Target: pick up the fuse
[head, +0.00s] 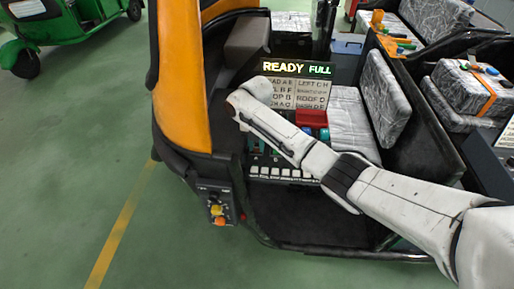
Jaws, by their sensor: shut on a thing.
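My white arm reaches in from the lower right across the rickshaw's open cab. Its wrist bends at the upper left, in front of the dark dashboard. I cannot make out the fingers of my gripper or anything between them; they are hidden or lost against the dark panel. I cannot pick out the fuse for certain. Under my forearm is a control panel with a row of white pieces (281,173) along its lower edge. A red block (311,118) sits just beyond my forearm.
A lit sign (297,68) reads "READY FULL" above label plates. The orange and black cab pillar (181,80) stands close left of my wrist. A grey patterned seat (352,125) is at the right. A control box (216,205) hangs low.

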